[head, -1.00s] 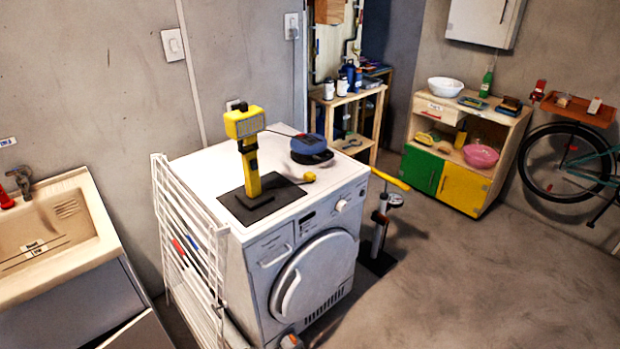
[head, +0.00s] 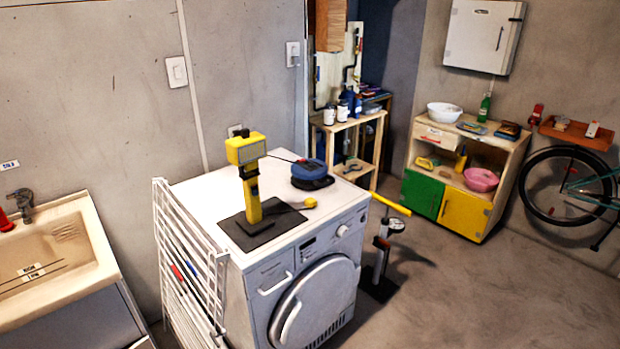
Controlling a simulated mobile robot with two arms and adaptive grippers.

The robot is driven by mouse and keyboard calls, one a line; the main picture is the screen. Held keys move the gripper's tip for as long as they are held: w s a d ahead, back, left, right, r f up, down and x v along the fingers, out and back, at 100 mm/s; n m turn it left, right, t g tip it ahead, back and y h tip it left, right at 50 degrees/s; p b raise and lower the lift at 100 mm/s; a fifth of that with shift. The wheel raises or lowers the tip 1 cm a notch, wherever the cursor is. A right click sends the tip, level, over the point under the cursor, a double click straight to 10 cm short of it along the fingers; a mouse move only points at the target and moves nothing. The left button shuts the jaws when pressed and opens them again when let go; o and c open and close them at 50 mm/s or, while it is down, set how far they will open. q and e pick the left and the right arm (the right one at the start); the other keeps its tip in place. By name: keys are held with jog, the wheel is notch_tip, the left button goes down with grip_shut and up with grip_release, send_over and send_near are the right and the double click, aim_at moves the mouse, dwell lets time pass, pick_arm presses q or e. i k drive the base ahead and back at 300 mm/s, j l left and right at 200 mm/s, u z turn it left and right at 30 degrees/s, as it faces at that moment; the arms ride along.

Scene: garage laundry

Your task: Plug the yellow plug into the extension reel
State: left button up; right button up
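The yellow plug (head: 311,202) lies on top of the white washing machine (head: 342,206), at the right edge of a dark mat (head: 262,234). The blue extension reel (head: 309,172) sits on the machine top farther back, on a dark base. The plug and the reel are apart. A yellow work lamp (head: 250,180) stands upright on the mat, left of the plug. The reel's sockets are too small to make out. Neither of my grippers shows in the head view.
A white drying rack (head: 185,262) leans at the machine's left side, and a sink (head: 55,240) is farther left. A floor pump (head: 382,245) with a yellow handle stands close to the machine's right side. A low cabinet (head: 462,212) is behind. The floor at right is clear.

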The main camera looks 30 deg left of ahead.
aim_at(311, 174)
jog(key=i+l+u, duration=0.1)
jog(key=u, duration=0.8)
jog(key=i+l+u, duration=0.15)
jog(key=l, duration=0.2)
jog(key=i+l+u, duration=0.15)
jog(key=l, duration=0.2)
jog(key=i+l+u, duration=0.2)
jog(key=l, duration=0.15)
jog(key=i+l+u, duration=0.15)
jog(key=l, duration=0.25)
jog(key=l+u, duration=0.15)
jog(key=l, duration=0.25)
jog(key=i+l, duration=0.1)
jog(key=l, duration=0.25)
jog(key=i+l, duration=0.1)
jog(key=l, duration=0.25)
jog(key=i+l, duration=0.1)
jog(key=l, duration=0.25)
